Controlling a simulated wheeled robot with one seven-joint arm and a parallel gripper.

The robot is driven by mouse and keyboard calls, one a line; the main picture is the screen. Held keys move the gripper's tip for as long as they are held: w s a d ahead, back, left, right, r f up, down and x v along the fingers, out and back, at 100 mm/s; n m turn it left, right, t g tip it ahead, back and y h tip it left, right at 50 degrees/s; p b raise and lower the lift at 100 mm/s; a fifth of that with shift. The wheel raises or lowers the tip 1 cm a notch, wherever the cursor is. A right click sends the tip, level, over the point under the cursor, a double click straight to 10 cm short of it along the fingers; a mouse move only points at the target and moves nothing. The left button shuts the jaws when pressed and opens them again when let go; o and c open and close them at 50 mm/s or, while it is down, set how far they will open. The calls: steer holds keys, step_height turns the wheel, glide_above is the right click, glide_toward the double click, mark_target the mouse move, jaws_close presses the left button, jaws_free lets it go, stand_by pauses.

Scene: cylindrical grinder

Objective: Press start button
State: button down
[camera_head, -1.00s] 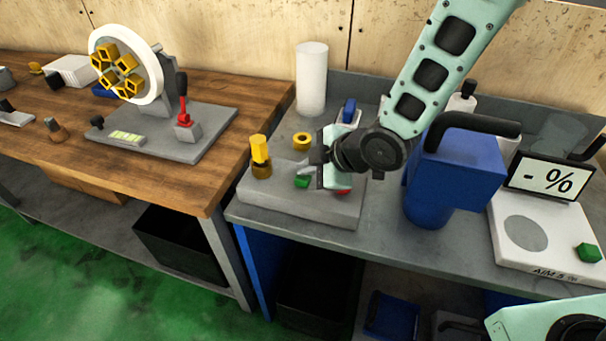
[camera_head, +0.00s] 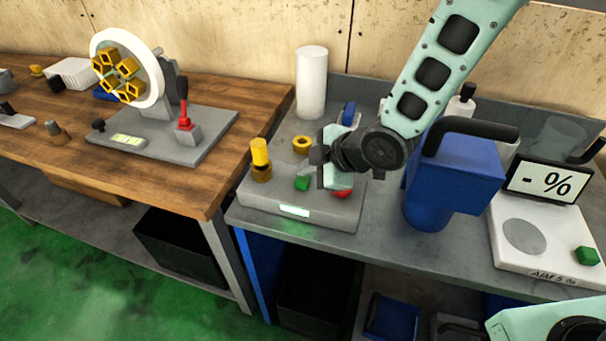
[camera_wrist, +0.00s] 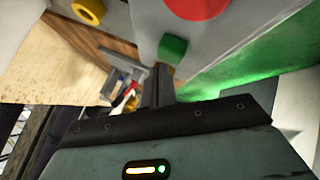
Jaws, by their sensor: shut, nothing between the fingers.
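The green button (camera_head: 302,183) is on top of a low grey machine base (camera_head: 258,203), left of a red button (camera_head: 342,194). My gripper (camera_head: 319,168) is shut and empty. It hangs just above and behind the green button, partly over the red one. In the wrist view the green button (camera_wrist: 173,48) is just beyond the tips of my shut fingers (camera_wrist: 160,85); a small gap or light contact cannot be told apart. The red button (camera_wrist: 197,6) is at the top edge. A bright display strip (camera_head: 294,211) glows on the base's front.
A yellow post (camera_head: 260,152) stands on the base's left, with a yellow ring (camera_head: 302,144) behind. A blue jug-like container (camera_head: 452,175) is close on the right, beside a scale (camera_head: 530,232). A white cylinder (camera_head: 311,83) stands at the back.

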mark_target(308, 180)
steer(key=shift+r, duration=0.3)
steer(key=shift+r+p, duration=1.85)
steer(key=shift+r, duration=0.7)
